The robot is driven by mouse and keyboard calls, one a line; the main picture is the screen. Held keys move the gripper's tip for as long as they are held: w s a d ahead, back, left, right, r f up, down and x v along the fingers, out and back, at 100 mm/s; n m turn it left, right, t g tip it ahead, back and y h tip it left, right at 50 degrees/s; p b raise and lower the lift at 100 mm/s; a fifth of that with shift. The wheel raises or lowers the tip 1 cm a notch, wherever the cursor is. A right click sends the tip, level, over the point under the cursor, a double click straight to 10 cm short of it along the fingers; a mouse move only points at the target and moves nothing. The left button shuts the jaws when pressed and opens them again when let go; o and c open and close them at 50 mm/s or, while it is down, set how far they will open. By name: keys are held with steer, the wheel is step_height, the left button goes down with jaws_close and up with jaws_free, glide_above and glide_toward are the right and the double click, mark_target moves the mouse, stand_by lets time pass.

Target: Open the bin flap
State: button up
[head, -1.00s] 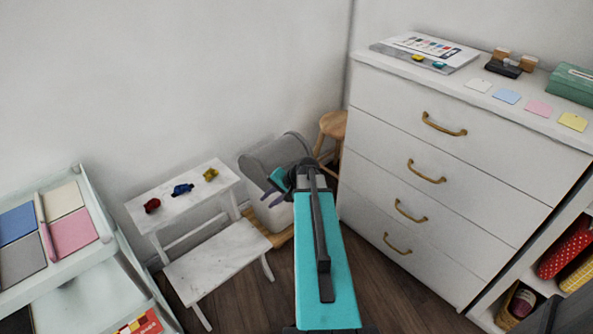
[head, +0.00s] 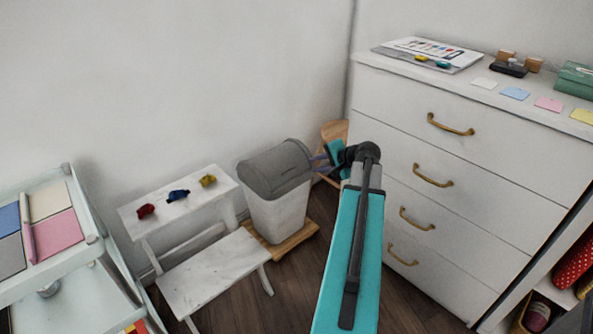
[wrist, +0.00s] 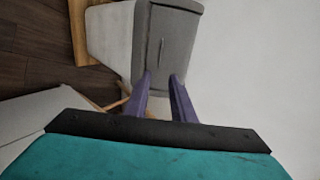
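The bin (head: 278,215) has a white body and a rounded grey lid. It stands on a wooden base between the white step bench and the drawers. The grey flap (head: 290,172) on the lid looks closed in the head view. My gripper (head: 319,163) is at the right of the lid, its purple fingertips close to the flap side. In the wrist view the flap (wrist: 165,45), with a thin slot or handle line, lies just beyond the two fingers (wrist: 161,76). The fingers are apart with nothing between them. I cannot tell whether they touch the flap.
A white step bench (head: 215,268) with small coloured items on top is left of the bin. A white chest of drawers (head: 455,150) stands at the right. A wooden stool (head: 336,130) is behind my gripper. A pale shelf cart (head: 95,250) is at far left.

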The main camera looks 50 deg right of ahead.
mark_target(293, 169)
steer(key=b+x, duration=0.3)
steer(key=x, duration=1.1)
steer(key=shift+b, duration=0.3)
jaws_close()
stand_by(1.2)
